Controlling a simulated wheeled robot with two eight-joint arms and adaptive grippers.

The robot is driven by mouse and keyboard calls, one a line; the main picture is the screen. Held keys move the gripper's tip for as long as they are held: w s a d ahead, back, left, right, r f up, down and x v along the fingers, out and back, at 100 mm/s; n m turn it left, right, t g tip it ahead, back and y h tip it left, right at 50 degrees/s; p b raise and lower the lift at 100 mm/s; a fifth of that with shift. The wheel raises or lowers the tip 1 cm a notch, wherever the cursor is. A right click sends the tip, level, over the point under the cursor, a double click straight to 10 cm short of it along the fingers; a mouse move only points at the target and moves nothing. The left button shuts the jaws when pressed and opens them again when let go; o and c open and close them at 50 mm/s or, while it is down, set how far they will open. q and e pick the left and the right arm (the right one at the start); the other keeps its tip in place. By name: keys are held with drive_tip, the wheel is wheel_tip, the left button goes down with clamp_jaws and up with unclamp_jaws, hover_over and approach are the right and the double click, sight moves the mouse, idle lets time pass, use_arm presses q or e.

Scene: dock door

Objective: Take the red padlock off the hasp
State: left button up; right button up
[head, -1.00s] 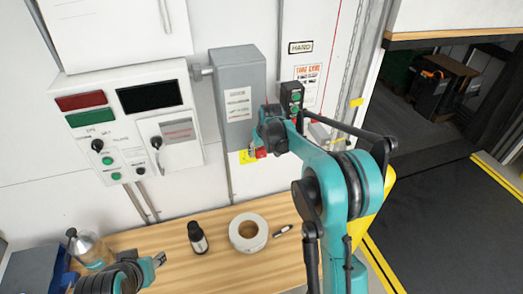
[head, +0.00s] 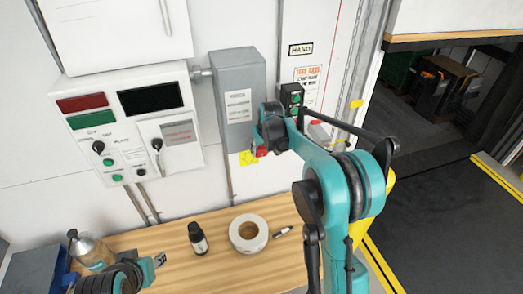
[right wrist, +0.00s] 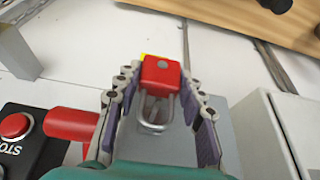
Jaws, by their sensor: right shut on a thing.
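The red padlock (head: 261,151) shows just below my right gripper (head: 266,146) in the head view, in front of the wall. In the right wrist view the padlock (right wrist: 161,72) sits between the fingertips of my right gripper (right wrist: 160,75), which is shut on its body. Its metal shackle (right wrist: 154,110) points back toward the palm. I cannot make out the hasp, or whether the shackle is around it. My left gripper (head: 159,260) is low over the bench's left part, apart from the padlock; its jaw opening is unclear.
A grey switch box (head: 240,100) and a control panel (head: 130,120) are on the wall. A button box (head: 291,97) is close beside my right arm. The wooden bench (head: 265,268) holds a tape roll (head: 238,231), a dark bottle (head: 198,238) and a clear bottle (head: 88,250).

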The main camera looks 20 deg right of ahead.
drive_tip(key=shift+s, duration=0.15)
drive_tip(key=s+b, duration=0.1)
drive_tip(key=s, duration=1.2)
drive_tip(key=shift+s+d, duration=0.25)
drive_tip(key=shift+s, duration=0.15)
idle(1.2)
